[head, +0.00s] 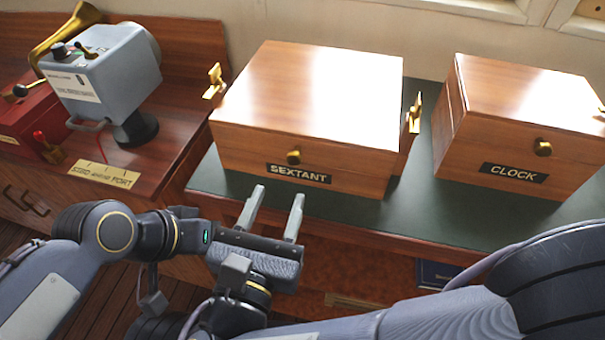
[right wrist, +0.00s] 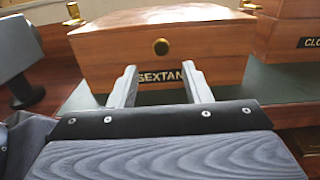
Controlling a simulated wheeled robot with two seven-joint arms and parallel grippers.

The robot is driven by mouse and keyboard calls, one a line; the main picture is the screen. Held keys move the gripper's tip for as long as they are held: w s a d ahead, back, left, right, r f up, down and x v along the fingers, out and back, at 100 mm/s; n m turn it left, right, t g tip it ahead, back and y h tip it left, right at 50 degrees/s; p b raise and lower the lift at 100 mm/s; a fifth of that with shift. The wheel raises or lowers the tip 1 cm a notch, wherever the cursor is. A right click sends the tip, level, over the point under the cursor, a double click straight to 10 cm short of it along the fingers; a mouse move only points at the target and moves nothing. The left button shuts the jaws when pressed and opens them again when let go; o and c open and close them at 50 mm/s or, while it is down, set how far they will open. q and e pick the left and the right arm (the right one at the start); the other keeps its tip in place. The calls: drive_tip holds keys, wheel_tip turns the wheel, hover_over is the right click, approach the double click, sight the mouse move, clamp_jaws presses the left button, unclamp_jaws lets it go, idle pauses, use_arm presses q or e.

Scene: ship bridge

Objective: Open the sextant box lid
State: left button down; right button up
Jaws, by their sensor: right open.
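The sextant box (head: 345,183) is a wooden box with a black SEXTANT label on the green-topped counter. Its lid (head: 315,90) is shut, with a small brass knob (head: 293,157) on the front. The knob also shows in the right wrist view (right wrist: 161,46). My right gripper (head: 276,197) is open and empty in front of the box and below the knob, its two fingers pointing at the box front. In the right wrist view the fingers (right wrist: 160,84) flank part of the label, apart from the knob. My left arm comes in from the left; I cannot make out its gripper.
A wooden CLOCK box (head: 510,152) stands to the right, with a strip of green counter (head: 425,190) between. Brass fittings (head: 413,114) stick out at the sextant box's sides. At left a grey instrument (head: 105,75) and a red box (head: 30,122) stand on a wooden console.

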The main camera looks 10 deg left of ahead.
sight(293, 162)
drive_tip(key=w, duration=0.7)
drive_tip(key=shift+d, duration=0.15)
clamp_jaws()
